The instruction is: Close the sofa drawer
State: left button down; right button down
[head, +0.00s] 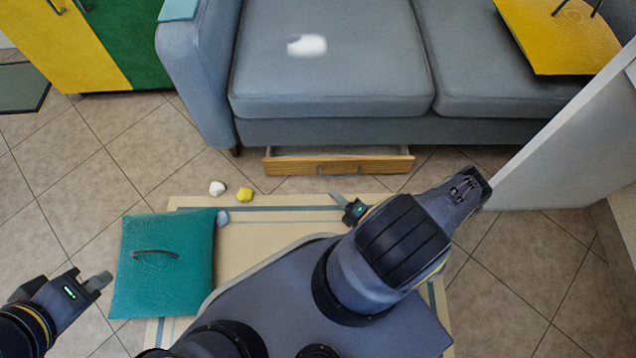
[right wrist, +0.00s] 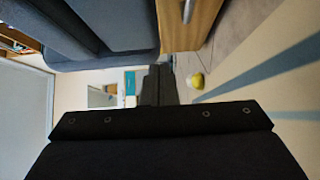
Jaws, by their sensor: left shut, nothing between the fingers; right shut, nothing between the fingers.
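The sofa drawer (head: 290,165) has a wooden front with a handle and juts out from under the grey sofa (head: 330,60), so it is open. Its front also shows at the top of the right wrist view (right wrist: 202,30). My right gripper (head: 338,198) is shut and empty, just in front of and below the drawer front in the head view, apart from it as far as I can see. Its fingers show in the right wrist view (right wrist: 158,85). My left gripper (head: 104,281) is shut and empty at the lower left, far from the drawer, beside the teal cushion.
A teal cushion (head: 180,285) lies on the floor at the left. A white lump (head: 217,188) and a yellow lump (head: 244,194) lie near the beige rug (head: 265,228). A white panel (head: 560,130) stands at the right. A blurred white thing (head: 307,45) is on the sofa.

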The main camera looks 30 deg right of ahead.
aim_at(314, 161)
jog(key=b+x, duration=0.1)
jog(key=x, duration=0.2)
jog(key=d+b+x, duration=0.1)
jog(key=x, duration=0.3)
jog(key=d+b+x, duration=0.1)
jog(key=x, duration=0.3)
jog(key=shift+w+f, duration=0.1)
jog(key=shift+w, duration=0.3)
jog(key=shift+w+d+b, duration=0.2)
jog(key=shift+w+b, duration=0.15)
jog(key=shift+w, duration=0.05)
jog(key=shift+w+d, duration=0.35)
jog(key=shift+w, duration=0.2)
jog(key=shift+w+d, duration=0.3)
jog(key=shift+w, duration=0.25)
